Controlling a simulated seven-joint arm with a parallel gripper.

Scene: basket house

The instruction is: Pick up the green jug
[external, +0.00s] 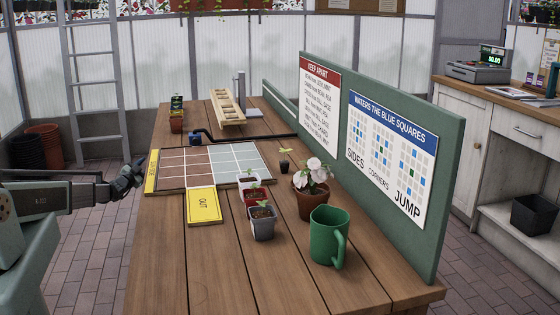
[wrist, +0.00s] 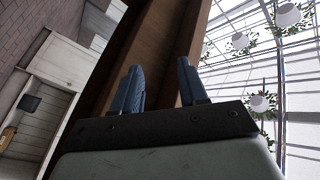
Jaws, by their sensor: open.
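The green jug (external: 327,238) stands upright on the wooden table, near its front right edge, with its handle (external: 341,248) toward the right. My gripper (external: 134,176) is at the left side of the table in the external view, well apart from the jug. In the wrist view my gripper (wrist: 160,88) shows two dark blue fingers spread apart with nothing between them. The jug does not show in the wrist view.
A white-flowered pot (external: 309,203) stands just behind the jug. Small seedling pots (external: 262,223) stand to its left, beside a gridded board (external: 205,165) with a yellow OUT panel (external: 204,206). A green sign panel (external: 448,180) rises along the table's right side. The front left tabletop is clear.

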